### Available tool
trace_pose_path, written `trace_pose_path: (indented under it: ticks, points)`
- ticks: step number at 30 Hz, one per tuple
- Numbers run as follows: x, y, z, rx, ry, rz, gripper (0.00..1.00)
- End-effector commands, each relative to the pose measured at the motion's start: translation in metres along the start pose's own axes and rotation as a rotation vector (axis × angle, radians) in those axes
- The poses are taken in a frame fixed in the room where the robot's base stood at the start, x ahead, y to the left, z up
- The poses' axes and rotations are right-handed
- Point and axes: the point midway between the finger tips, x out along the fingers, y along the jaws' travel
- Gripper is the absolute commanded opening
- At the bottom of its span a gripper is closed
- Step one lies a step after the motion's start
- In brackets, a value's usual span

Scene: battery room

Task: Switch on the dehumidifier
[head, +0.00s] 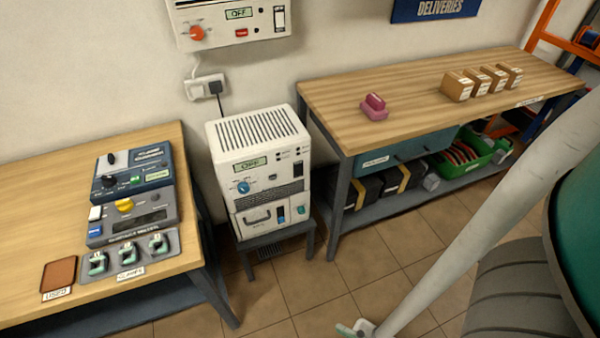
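The dehumidifier appears to be the white box (262,165) with a vented top, standing on a low dark stand between two benches. Its front has a small display (250,164) reading OFF, a blue knob (243,187) and a dark rocker switch (298,171). A lower panel with a handle and a blue piece sits beneath. No name on it is readable. My arm crosses the right side of the view, well apart from the box.
A wall unit (230,20) above also reads OFF and has an orange-red knob. The left bench (30,190) carries control devices and clamps. The right bench (400,90) holds a pink object (374,107) and small boxes. Tiled floor (330,290) is clear before the stand.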

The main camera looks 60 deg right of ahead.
Motion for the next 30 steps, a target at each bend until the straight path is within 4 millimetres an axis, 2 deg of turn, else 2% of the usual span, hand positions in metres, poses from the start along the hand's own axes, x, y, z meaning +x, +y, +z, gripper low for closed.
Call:
trace_pose_path:
  ticks: [1,3,5,14,20,26,30]
  points:
    - [0.002,0.001,0.001,-0.007,0.004,0.005,0.3]
    - [0.008,0.001,0.004,-0.028,0.013,0.015,0.13]
    - [0.015,0.003,0.008,-0.057,0.022,0.028,0.0]
    - [0.073,0.021,0.036,-0.299,0.074,0.134,0.0]
    - [0.118,0.043,0.051,-0.474,0.081,0.212,0.0]
    - [0.163,0.076,0.064,-0.651,0.064,0.288,0.0]
    - [0.193,0.106,0.071,-0.776,0.036,0.341,0.0]
